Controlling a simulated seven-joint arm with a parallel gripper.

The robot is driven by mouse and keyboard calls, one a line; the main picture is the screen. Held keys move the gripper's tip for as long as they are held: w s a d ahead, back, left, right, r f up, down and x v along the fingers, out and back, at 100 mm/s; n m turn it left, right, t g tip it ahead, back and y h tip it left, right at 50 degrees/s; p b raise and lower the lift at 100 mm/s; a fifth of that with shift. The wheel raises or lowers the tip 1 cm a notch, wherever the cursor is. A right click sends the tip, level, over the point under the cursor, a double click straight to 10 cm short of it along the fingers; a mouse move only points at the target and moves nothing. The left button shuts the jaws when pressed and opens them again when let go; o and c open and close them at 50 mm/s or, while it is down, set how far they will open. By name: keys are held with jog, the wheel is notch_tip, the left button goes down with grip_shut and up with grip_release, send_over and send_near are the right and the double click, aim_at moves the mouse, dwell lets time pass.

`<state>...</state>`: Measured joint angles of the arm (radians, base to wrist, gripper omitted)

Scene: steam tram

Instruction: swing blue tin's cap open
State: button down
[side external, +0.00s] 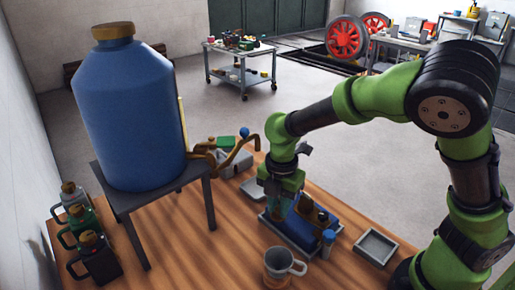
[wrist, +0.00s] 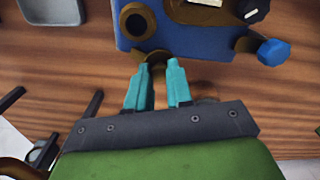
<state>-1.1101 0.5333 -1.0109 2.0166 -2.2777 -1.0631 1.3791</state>
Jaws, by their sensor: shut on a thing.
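A blue knob (wrist: 273,52) is at the right.
A large blue tank (side external: 130,110) with a brass cap stands on a dark stand at the left. Several cans (side external: 85,235) stand below it. A grey mug (side external: 280,267) and an empty grey tray (side external: 376,247) are near the front.

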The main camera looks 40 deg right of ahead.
jog(key=c, duration=1)
grip_release()
notch_tip(320, 180, up, 17)
